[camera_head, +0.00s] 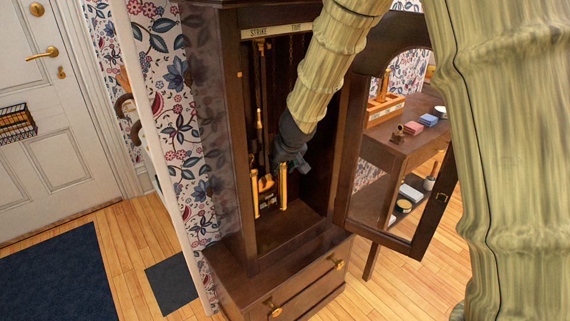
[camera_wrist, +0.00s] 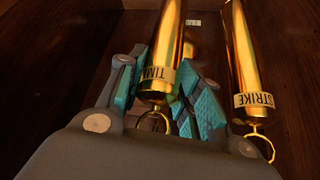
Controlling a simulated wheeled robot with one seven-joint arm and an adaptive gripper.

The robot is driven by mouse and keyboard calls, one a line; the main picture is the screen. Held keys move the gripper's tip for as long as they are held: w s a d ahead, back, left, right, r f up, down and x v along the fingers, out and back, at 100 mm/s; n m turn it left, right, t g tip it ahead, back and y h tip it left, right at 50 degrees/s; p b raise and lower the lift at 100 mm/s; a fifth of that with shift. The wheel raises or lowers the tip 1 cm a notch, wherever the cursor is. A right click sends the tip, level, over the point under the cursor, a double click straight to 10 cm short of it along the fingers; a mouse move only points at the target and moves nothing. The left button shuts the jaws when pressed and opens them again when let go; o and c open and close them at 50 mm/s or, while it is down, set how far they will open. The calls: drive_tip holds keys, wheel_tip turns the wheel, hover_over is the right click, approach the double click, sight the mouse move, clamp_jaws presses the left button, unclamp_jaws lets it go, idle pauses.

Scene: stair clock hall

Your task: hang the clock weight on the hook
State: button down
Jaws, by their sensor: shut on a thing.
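My gripper (camera_wrist: 165,95) is shut on a brass clock weight (camera_wrist: 165,55), its teal pads on either side. The weight has a ring at its near end and a label reading "TIM", the rest hidden. In the head view my gripper (camera_head: 286,162) is inside the open clock case (camera_head: 237,130), with the held weight (camera_head: 283,189) upright below it. A second brass weight (camera_wrist: 243,50), labelled "STRIKE", stands apart to the right in the wrist view; it appears at left in the head view (camera_head: 256,199). Thin chains (camera_head: 291,47) hang high in the case; I cannot make out the hook.
A header strip (camera_head: 283,31) reads "STRIKE" at left; its right word is partly hidden. A pendulum rod (camera_head: 259,110) hangs at left inside. The glazed door (camera_head: 443,190) stands open at right. Behind it is a table (camera_head: 385,152) with small items. Drawers (camera_head: 300,293) lie below.

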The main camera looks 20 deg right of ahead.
drive_tip(key=shift+w+a+f, duration=0.15)
drive_tip(key=shift+w, duration=0.3)
drive_tip(key=shift+w+a+f, duration=0.1)
drive_tip(key=shift+w+f, duration=0.05)
drive_tip(key=shift+w, duration=0.25)
drive_tip(key=shift+w+f, duration=0.1)
idle(0.4)
